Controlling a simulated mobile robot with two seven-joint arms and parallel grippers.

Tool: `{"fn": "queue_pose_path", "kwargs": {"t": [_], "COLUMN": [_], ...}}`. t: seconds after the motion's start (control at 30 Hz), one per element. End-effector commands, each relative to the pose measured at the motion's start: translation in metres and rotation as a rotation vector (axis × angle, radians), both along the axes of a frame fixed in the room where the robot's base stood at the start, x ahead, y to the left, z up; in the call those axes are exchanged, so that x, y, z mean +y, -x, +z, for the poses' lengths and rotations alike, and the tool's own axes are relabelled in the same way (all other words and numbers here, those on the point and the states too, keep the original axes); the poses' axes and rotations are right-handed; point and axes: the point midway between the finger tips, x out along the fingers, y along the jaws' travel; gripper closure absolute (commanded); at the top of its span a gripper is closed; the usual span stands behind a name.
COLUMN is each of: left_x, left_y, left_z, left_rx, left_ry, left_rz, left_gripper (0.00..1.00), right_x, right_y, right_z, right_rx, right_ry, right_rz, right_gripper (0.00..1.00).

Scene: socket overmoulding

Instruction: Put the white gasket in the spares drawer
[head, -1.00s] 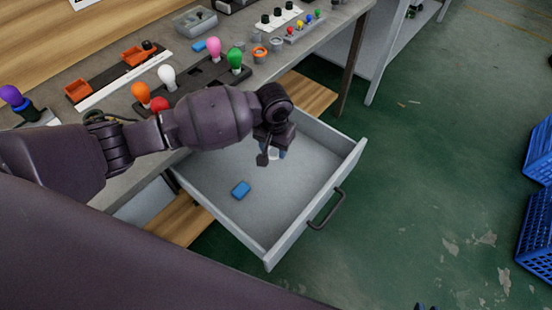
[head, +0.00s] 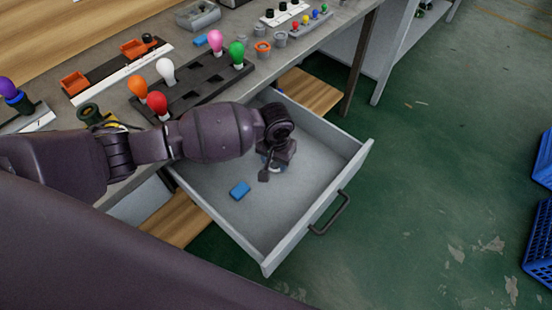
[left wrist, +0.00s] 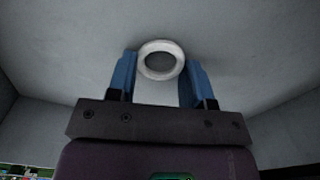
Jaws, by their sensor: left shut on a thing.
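The white gasket (left wrist: 161,60) is a ring between the blue fingertips of my left gripper (left wrist: 160,75) in the left wrist view. The gripper is shut on it. The arm hides most of the gasket there. In the left wrist view the drawer's grey floor lies behind the ring; I cannot tell whether they touch. My right gripper is not in view.
The drawer has a dark front handle (head: 330,214). Above is the workbench with a dark rack (head: 203,84) of coloured bulbs. Blue crates (head: 540,240) stand on the floor at right.

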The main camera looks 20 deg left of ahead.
Motion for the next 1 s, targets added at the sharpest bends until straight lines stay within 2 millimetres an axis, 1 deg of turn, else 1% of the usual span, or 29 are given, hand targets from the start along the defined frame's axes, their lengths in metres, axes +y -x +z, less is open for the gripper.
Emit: {"fn": "queue_pose_path", "kwargs": {"t": [0.03, 0.07, 0.2, 0.23, 0.47, 0.57, 0.67, 0.77, 0.9, 1.0], "left_x": [0.0, 0.0, 0.0, 0.0, 0.0, 0.0, 0.0, 0.0, 0.0, 0.0], "left_y": [0.0, 0.0, 0.0, 0.0, 0.0, 0.0, -0.001, -0.002, -0.002, -0.002], "left_z": [-0.002, -0.002, -0.002, -0.002, -0.002, 0.001, 0.014, 0.032, 0.062, 0.081], "left_rx": [0.001, 0.001, 0.001, 0.001, 0.001, 0.001, -0.003, -0.008, -0.011, -0.009], "left_ry": [0.0, 0.0, 0.0, 0.0, 0.0, 0.0, 0.0, 0.001, 0.001, 0.002], "left_rz": [0.0, 0.0, 0.0, 0.0, 0.0, 0.0, 0.001, 0.0, 0.0, 0.0], "left_gripper": [0.75, 0.52, 0.3, 0.28, 0.28, 0.28, 0.28, 0.28, 0.28, 0.28], "right_x": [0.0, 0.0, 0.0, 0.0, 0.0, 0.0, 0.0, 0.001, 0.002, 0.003], "right_y": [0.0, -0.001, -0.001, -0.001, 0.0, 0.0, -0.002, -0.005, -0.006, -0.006], "right_z": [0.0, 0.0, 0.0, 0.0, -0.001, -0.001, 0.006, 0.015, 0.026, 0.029], "right_rx": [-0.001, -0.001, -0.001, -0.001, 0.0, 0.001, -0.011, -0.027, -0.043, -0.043], "right_ry": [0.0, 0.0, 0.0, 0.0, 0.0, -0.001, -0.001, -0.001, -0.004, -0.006], "right_rz": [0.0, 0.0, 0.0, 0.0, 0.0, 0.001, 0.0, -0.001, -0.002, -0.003], "right_gripper": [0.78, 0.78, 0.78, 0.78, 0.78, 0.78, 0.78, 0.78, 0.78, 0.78]}}
